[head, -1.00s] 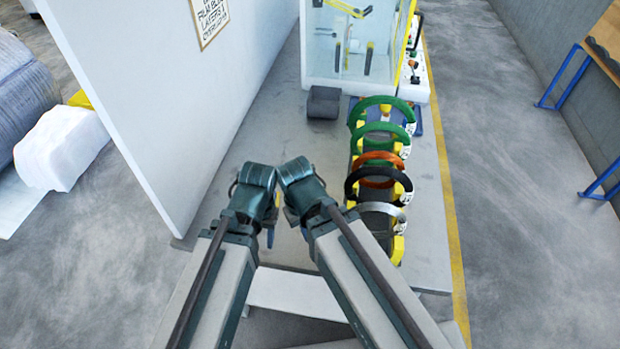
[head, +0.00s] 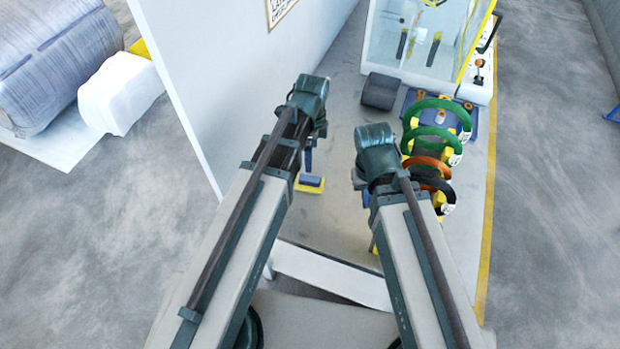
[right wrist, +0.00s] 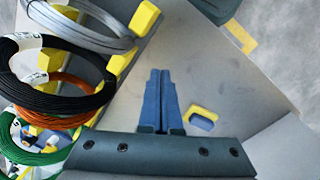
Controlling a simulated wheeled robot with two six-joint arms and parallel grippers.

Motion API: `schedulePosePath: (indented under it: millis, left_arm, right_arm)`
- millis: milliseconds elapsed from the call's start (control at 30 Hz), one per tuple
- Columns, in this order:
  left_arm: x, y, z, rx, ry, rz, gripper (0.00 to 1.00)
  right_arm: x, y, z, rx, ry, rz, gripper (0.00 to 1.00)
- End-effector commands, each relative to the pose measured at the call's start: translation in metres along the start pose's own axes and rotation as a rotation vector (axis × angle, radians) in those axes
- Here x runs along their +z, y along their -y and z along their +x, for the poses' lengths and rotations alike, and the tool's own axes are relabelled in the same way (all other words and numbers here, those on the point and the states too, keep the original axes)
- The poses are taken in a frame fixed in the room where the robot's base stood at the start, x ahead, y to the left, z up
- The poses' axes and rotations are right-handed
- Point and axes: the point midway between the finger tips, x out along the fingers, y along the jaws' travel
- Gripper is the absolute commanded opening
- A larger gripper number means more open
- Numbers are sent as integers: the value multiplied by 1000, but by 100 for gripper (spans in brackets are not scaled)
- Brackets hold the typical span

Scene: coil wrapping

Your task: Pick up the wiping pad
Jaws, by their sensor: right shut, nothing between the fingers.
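The wiping pad (head: 311,184), a small blue block with a yellow base, lies flat on the grey table top. It also shows in the right wrist view (right wrist: 203,118), just right of the right fingertips. My right gripper (right wrist: 160,73) is shut and empty, its blue fingers apart from the pad. In the head view the right wrist is right of the pad, and the fingers (head: 366,198) are mostly hidden by the arm. My left gripper (head: 308,158) points down just above or behind the pad in the picture; its jaw opening is too small to tell.
A row of coils, green (head: 438,108), orange (head: 428,168), black (right wrist: 50,95) and silver (right wrist: 80,30), stands right of my right arm. A dark grey block (head: 380,92) and a glass cabinet (head: 420,40) are at the back. A white wall panel (head: 215,70) borders the left.

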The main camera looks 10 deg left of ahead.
Motion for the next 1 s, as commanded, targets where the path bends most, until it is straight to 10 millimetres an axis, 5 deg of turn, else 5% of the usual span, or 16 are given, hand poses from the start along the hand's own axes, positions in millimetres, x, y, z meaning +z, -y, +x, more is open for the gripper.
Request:
schedulePosePath:
  millis: [367, 1000]
  left_arm:
    - [1, 2, 11, -1, -2, 22, 100]
    - [0, 2, 87, -1, -2, 21, 100]
  right_arm:
    - [-1, 1, 11, 0, 0, 0, 0]
    - [-5, 8, 87, 0, 0, 0, 0]
